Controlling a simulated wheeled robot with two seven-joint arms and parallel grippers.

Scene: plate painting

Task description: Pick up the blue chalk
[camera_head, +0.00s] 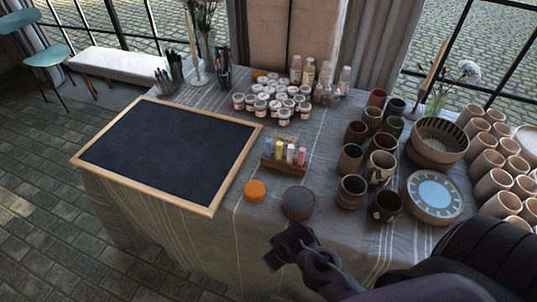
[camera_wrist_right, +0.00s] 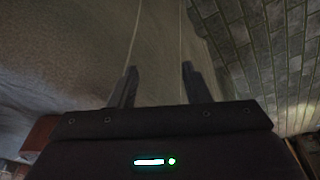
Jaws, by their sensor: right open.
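A small wooden chalk holder (camera_head: 285,168) stands on the cloth-covered table in the head view, with several upright chalk sticks in it. The blue chalk (camera_head: 268,148) appears to be the stick at the left end, beside yellow, pale and pink ones; it is small in the picture. My right gripper (camera_head: 287,248) is at the table's front edge, nearer to me than the holder and well apart from it. In the right wrist view its two fingers (camera_wrist_right: 158,70) are spread with nothing between them, facing grey cloth. My left gripper is not in view.
A framed blackboard (camera_head: 170,150) lies left of the holder. An orange round (camera_head: 254,190) and a dark round pot (camera_head: 298,203) sit between holder and gripper. Cups (camera_head: 349,158) and a blue-centred plate (camera_head: 434,195) crowd the right; paint jars (camera_head: 284,117) stand behind.

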